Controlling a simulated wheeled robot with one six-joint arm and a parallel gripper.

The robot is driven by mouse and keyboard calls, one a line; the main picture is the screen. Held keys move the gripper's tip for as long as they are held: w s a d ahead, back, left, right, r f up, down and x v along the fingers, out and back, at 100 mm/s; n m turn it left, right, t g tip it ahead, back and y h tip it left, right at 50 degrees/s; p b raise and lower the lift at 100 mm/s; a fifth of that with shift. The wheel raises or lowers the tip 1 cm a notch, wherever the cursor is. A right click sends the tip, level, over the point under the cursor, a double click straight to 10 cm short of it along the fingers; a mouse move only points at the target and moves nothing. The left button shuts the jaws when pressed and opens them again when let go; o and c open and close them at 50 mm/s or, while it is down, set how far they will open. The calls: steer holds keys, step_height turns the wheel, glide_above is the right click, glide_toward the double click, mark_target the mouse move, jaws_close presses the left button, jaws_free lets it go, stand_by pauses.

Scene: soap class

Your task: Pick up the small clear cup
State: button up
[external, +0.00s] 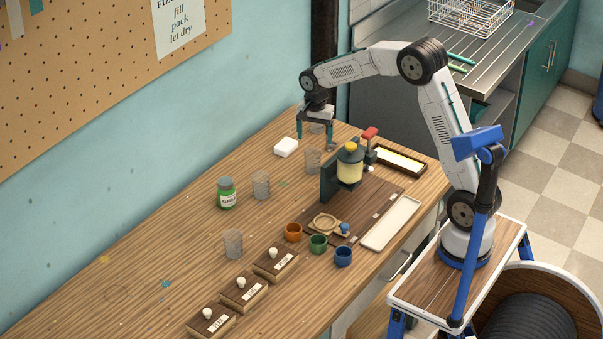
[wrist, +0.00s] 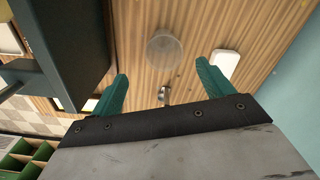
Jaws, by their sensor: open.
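Several clear cups stand on the wooden table. One clear cup (external: 317,128) is at the far end, partly behind my gripper (external: 315,133). In the wrist view a round clear cup (wrist: 164,48) shows just beyond and between the two teal fingertips of my gripper (wrist: 162,71). The fingers are apart with nothing held between them. Other clear cups are beside the dark press stand (external: 313,161), near the green jar (external: 261,186) and near the label blocks (external: 233,243). I cannot tell for sure which cup is the small one.
A white block (external: 286,147) lies left of my gripper; it shows at right in the wrist view (wrist: 224,63). The dark stand with a yellow bottle (external: 349,165) is close by on the near side. A green jar (external: 227,194) and small coloured cups (external: 318,243) stand farther along.

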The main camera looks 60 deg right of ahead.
mark_target(313, 161)
step_height(313, 161, down, 6)
steer(key=shift+r, duration=0.15)
steer(key=f, duration=0.5)
steer(key=shift+w+a+f, duration=0.1)
steer(key=shift+w+f, duration=0.2)
steer(key=shift+f, duration=0.05)
steer(key=c, duration=1)
